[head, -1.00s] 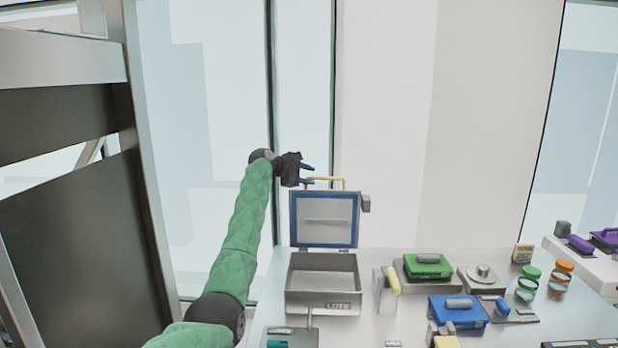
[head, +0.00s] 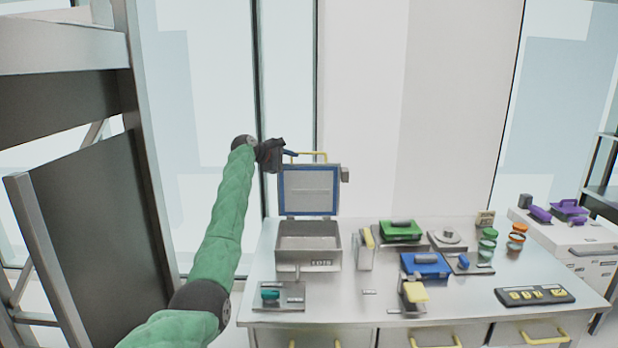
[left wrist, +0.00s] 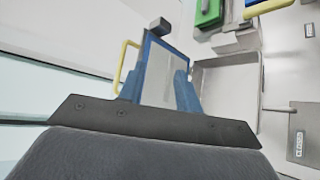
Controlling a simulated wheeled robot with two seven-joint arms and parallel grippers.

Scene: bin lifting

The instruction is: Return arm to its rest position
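A metal bin (head: 310,262) with a label on its front stands at the left of the table. Its lid (head: 308,190), edged in blue, stands upright and open behind it, with a yellow handle (head: 322,155) along the top. My left gripper (head: 290,153) is at the upper left of the lid, close to the handle. In the left wrist view my left gripper (left wrist: 158,80) shows two blue fingers apart, with the lid (left wrist: 160,72) in the background between them. Nothing shows held. The right gripper is out of view.
The metal table (head: 340,300) carries a green case (head: 400,230), a blue case (head: 427,266), jars (head: 487,245) and a black panel (head: 535,296). A dark rack (head: 95,210) stands near my left arm. A white unit (head: 575,250) with purple things is at the right.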

